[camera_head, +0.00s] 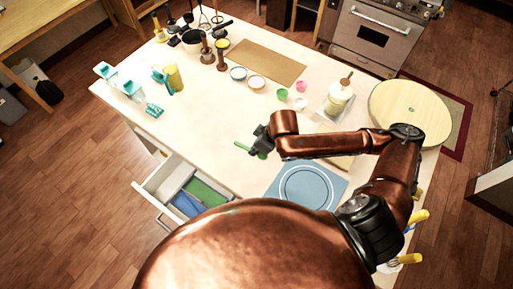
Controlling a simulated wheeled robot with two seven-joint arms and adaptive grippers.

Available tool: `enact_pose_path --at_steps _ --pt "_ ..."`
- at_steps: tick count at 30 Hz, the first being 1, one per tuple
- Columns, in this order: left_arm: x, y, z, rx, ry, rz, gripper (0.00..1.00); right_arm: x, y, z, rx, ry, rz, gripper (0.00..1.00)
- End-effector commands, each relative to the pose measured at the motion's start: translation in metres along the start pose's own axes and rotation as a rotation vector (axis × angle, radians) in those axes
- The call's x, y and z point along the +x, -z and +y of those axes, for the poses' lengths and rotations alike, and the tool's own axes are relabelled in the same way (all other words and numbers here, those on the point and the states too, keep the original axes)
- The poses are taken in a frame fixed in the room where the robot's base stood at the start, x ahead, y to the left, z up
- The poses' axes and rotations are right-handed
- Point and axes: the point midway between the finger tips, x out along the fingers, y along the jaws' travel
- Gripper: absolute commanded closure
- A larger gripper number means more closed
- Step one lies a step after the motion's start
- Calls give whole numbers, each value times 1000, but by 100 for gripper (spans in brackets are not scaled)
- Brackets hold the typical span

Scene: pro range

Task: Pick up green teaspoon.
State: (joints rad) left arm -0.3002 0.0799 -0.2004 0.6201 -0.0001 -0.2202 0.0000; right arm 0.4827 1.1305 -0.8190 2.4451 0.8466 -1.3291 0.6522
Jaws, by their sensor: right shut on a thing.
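My right gripper (259,142) reaches in from the right over the pale counter (203,136). It is shut on a thin green thing, which looks like the green teaspoon (242,147). One end of the teaspoon sticks out to the left of the fingers and a bit of green shows below them. The fingers and wrist hide its middle. I cannot tell whether it touches the counter or is held above it. My left gripper is not in view.
An open drawer (150,203) with coloured trays juts out at the lower left. A blue mat with a plate (306,187) lies below my right forearm. Small bowls (256,82), a jar (338,99) and a round board (439,103) stand behind. The counter left of my gripper is clear.

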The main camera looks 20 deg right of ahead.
Motion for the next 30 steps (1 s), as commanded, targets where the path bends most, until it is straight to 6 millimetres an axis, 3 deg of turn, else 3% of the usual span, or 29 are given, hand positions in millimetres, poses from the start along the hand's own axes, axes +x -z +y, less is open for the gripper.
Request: enact_pose_path --at_steps 3,6,18,30 --pt "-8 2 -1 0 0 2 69 -25 4 -21 -2 4 -2 100" --pt "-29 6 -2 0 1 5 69 -33 4 -32 1 6 -3 100" --pt "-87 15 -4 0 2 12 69 -54 1 -73 2 5 -2 100" --pt "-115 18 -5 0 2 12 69 -64 -3 -100 1 2 -1 100"
